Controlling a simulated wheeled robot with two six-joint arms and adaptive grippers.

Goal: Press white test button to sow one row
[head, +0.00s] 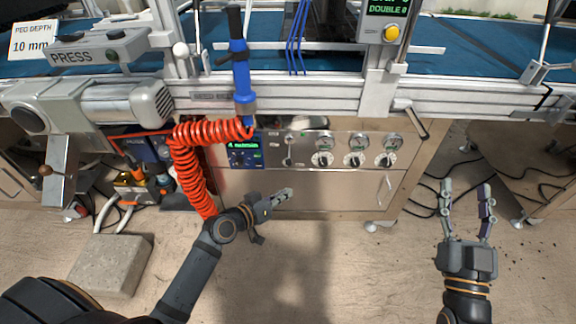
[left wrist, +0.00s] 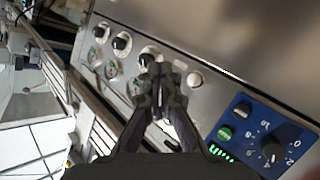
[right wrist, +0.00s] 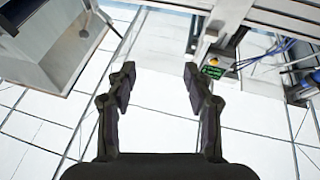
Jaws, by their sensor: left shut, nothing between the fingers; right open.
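A round white button (left wrist: 194,79) shows on the metal control panel (left wrist: 255,60) in the left wrist view, between the blue dial unit (left wrist: 262,135) and the black knobs. In the head view the panel (head: 310,185) is on the front of the machine; the button is too small to pick out there. My left gripper (head: 287,194) is shut and empty in front of the panel's lower part. In the left wrist view its fingertips (left wrist: 160,72) appear just left of the button; I cannot tell whether they touch anything. My right gripper (head: 466,186) is open and empty, right of the panel.
A coiled red hose (head: 190,170) hangs left of the panel beside my left arm. Gauges with black knobs (head: 357,159) line the panel's right part. A grey block (head: 108,265) lies on the floor at left. The floor between my arms is clear.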

